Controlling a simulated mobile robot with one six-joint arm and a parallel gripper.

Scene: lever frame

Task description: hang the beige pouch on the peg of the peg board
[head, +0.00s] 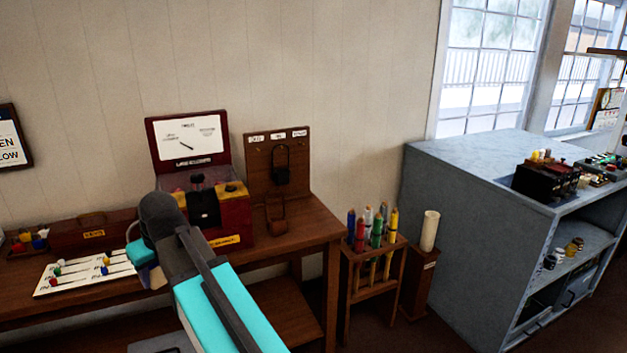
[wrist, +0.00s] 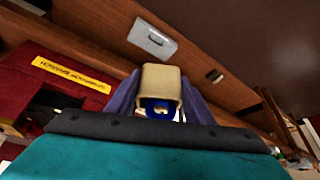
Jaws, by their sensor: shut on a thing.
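The beige pouch (wrist: 160,78) is between the two purple fingers of my gripper (wrist: 160,92) in the wrist view, with a round blue part facing the camera. My gripper is shut on it. In the head view my arm covers most of the gripper, and I cannot make out the pouch there. The brown peg board (head: 297,165) stands upright at the table's right end, with small white labels along its top. A black item (head: 281,165) hangs at its middle, and a brown loop-shaped item (head: 276,212) is at its foot. My gripper is left of the board.
A white board with coloured knobs (head: 85,271) lies at left. A rack of coloured tubes (head: 373,262) stands right of the table (head: 312,232).

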